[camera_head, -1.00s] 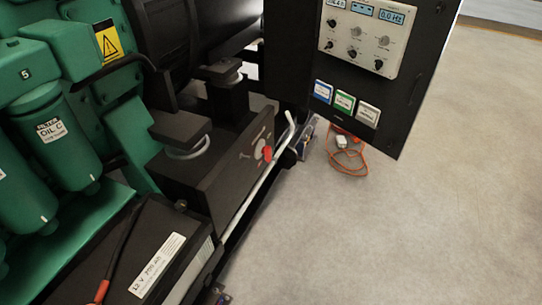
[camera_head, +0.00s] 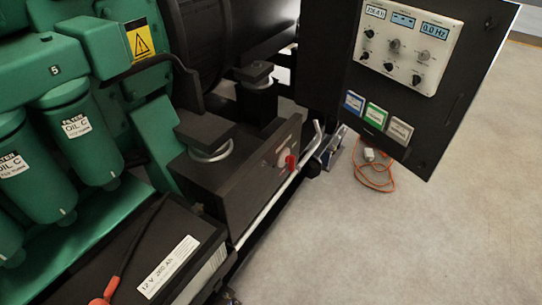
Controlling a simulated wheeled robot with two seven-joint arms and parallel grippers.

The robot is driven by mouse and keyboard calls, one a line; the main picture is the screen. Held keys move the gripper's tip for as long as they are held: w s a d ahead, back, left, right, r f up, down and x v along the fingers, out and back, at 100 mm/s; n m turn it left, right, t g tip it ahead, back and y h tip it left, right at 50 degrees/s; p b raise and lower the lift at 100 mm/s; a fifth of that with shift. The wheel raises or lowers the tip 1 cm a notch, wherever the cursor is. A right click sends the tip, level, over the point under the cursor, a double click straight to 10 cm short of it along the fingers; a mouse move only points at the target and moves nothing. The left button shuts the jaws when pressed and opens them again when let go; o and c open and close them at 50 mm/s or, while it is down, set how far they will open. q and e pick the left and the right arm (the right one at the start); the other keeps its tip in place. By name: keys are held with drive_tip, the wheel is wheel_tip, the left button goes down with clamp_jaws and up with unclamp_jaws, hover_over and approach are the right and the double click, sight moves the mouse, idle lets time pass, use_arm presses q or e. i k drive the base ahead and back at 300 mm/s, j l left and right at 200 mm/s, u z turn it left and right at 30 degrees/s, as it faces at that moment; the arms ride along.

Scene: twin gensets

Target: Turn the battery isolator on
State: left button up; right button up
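The battery isolator (camera_head: 290,162) is a red rotary handle on the side face of a dark box, in the middle of the head view. A small pale plate shows behind the handle. A grey metal rail runs slantwise just in front of this face. The battery (camera_head: 150,255), a black case with a "12 V" label, lies at the lower left, with a red-ended black cable on it. Neither of my grippers is in view.
A control panel (camera_head: 408,45) with knobs and displays hangs on a black cabinet at the upper right. Green oil filters (camera_head: 80,135) stand at the left. An orange cable (camera_head: 375,175) lies on the floor. The floor at the right is open.

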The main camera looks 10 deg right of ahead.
sight(290, 160)
drive_tip(key=i+l+u, duration=0.25)
drive_tip(key=l, duration=0.35)
drive_tip(key=l+u, duration=0.25)
drive_tip(key=l, duration=0.4)
drive_tip(key=i+l+u, duration=0.25)
drive_tip(key=l, duration=0.45)
drive_tip(key=k+j, duration=0.05)
drive_tip(key=k, duration=0.05)
